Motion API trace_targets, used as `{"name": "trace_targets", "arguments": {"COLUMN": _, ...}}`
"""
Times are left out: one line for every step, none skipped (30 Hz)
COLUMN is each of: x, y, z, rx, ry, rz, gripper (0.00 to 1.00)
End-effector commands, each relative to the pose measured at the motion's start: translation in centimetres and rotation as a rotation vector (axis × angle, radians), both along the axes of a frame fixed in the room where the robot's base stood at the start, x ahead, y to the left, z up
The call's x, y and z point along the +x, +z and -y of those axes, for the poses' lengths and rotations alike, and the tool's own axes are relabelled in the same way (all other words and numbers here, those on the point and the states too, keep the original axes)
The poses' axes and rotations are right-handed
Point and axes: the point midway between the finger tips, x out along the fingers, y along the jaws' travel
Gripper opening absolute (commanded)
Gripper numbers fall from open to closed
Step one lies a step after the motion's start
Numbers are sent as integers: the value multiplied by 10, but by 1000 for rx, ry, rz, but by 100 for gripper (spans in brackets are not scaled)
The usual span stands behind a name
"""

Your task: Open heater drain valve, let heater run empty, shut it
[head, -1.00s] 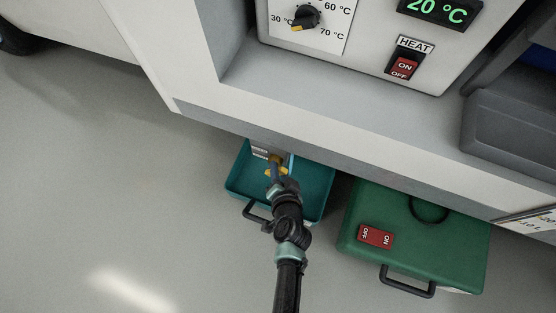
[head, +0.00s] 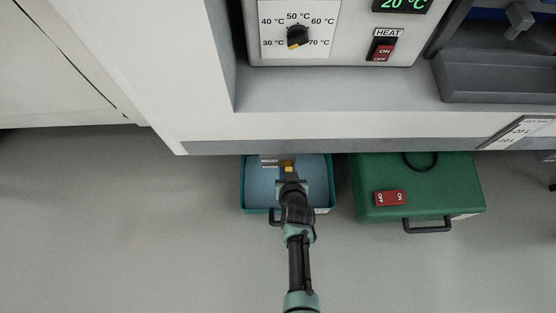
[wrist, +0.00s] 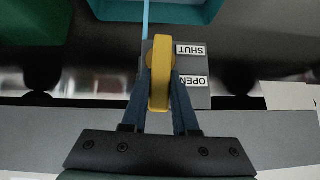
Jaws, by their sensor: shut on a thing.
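My gripper (wrist: 160,90) is shut on the yellow valve lever (wrist: 160,70), one dark finger on each side. In the wrist view a grey plate (wrist: 196,100) beside the lever carries the labels SHUT and OPEN. A thin light-blue stream (wrist: 146,20) shows above the lever in that picture, over the teal tray (wrist: 175,12). In the head view the lever (head: 288,167) sits below the vehicle's edge, and the tray (head: 243,190) stands on the floor under it. The tray's inside looks light blue, like water. My arm hides part of the tray.
A green case (head: 440,190) with a red ON/OFF switch stands right of the tray. Above are a temperature dial (head: 298,36), a display (head: 400,4) reading 20 °C and a red HEAT switch (head: 382,51). The floor at left is clear.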

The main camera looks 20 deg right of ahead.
Motion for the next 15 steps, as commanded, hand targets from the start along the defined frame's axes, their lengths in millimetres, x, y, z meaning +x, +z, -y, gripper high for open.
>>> {"name": "trace_targets", "arguments": {"x": -1, "y": -1, "z": 0, "rx": -2, "ry": 2, "rz": -5, "gripper": 0}}
{"name": "trace_targets", "arguments": {"x": -1, "y": -1, "z": 1, "rx": -4, "ry": 2, "rz": -5, "gripper": 0}}
{"name": "trace_targets", "arguments": {"x": -1, "y": -1, "z": 1, "rx": -5, "ry": 3, "rz": -7, "gripper": 0}}
{"name": "trace_targets", "arguments": {"x": -1, "y": -1, "z": 2, "rx": -7, "ry": 3, "rz": -7, "gripper": 0}}
{"name": "trace_targets", "arguments": {"x": -1, "y": -1, "z": 2, "rx": -7, "ry": 3, "rz": -7, "gripper": 0}}
{"name": "trace_targets", "arguments": {"x": -1, "y": -1, "z": 2, "rx": -7, "ry": 4, "rz": -7, "gripper": 0}}
{"name": "trace_targets", "arguments": {"x": -1, "y": -1, "z": 2, "rx": -7, "ry": 4, "rz": -7, "gripper": 0}}
{"name": "trace_targets", "arguments": {"x": -1, "y": -1, "z": 2, "rx": -7, "ry": 4, "rz": -7, "gripper": 0}}
{"name": "trace_targets", "arguments": {"x": -1, "y": -1, "z": 2, "rx": -7, "ry": 4, "rz": -7, "gripper": 0}}
{"name": "trace_targets", "arguments": {"x": -1, "y": -1, "z": 2, "rx": -7, "ry": 4, "rz": -7, "gripper": 0}}
{"name": "trace_targets", "arguments": {"x": -1, "y": -1, "z": 2, "rx": -7, "ry": 4, "rz": -7, "gripper": 0}}
{"name": "trace_targets", "arguments": {"x": -1, "y": -1, "z": 2, "rx": -7, "ry": 4, "rz": -7, "gripper": 0}}
{"name": "trace_targets", "arguments": {"x": -1, "y": -1, "z": 2, "rx": -7, "ry": 4, "rz": -7, "gripper": 0}}
{"name": "trace_targets", "arguments": {"x": -1, "y": -1, "z": 2, "rx": -7, "ry": 4, "rz": -7, "gripper": 29}}
{"name": "trace_targets", "arguments": {"x": -1, "y": -1, "z": 2, "rx": -7, "ry": 4, "rz": -7, "gripper": 36}}
